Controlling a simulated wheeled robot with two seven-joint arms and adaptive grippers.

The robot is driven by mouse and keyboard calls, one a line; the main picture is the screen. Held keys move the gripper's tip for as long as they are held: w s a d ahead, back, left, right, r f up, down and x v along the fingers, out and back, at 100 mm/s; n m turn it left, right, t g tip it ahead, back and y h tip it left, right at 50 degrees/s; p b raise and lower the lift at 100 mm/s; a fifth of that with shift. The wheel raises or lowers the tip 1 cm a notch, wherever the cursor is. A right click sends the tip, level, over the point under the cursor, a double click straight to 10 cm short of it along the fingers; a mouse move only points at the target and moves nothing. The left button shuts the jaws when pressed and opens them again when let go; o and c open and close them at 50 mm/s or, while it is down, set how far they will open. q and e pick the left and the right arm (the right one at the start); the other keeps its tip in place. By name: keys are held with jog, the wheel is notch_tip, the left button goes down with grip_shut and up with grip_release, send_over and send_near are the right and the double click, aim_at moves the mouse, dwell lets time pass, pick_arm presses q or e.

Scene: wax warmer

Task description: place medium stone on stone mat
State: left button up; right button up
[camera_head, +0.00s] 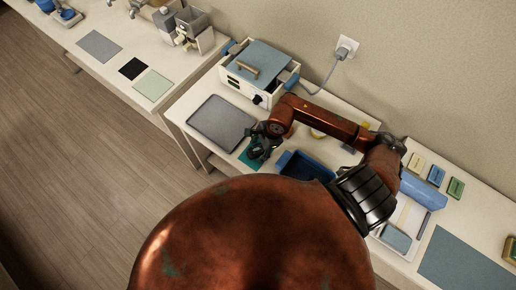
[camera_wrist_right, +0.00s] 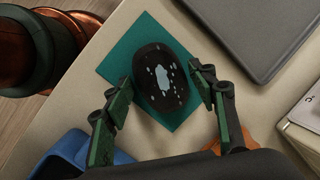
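A dark oval stone with pale flecks (camera_wrist_right: 160,85) shows in the right wrist view, over the teal square mat (camera_wrist_right: 118,62). It appears to rest on the mat. My right gripper (camera_wrist_right: 162,84) is open, with one green-padded finger on each side of the stone and small gaps visible. In the head view my right gripper (camera_head: 262,145) is above the teal mat (camera_head: 243,157) and mostly hides the stone. My left gripper is not in view.
A grey tray (camera_head: 221,124) lies beside the mat, with the white wax warmer (camera_head: 258,84) behind it. A blue bin (camera_head: 303,167) stands to the right of the mat. Small coloured blocks (camera_head: 436,176) and a blue-grey mat (camera_head: 462,262) are further right.

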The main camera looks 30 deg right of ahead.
jog(key=shift+o, duration=0.8)
jog(key=shift+r, duration=0.1)
jog(key=b+v, duration=0.1)
jog(key=v, duration=1.1)
jog(key=shift+b, duration=0.3)
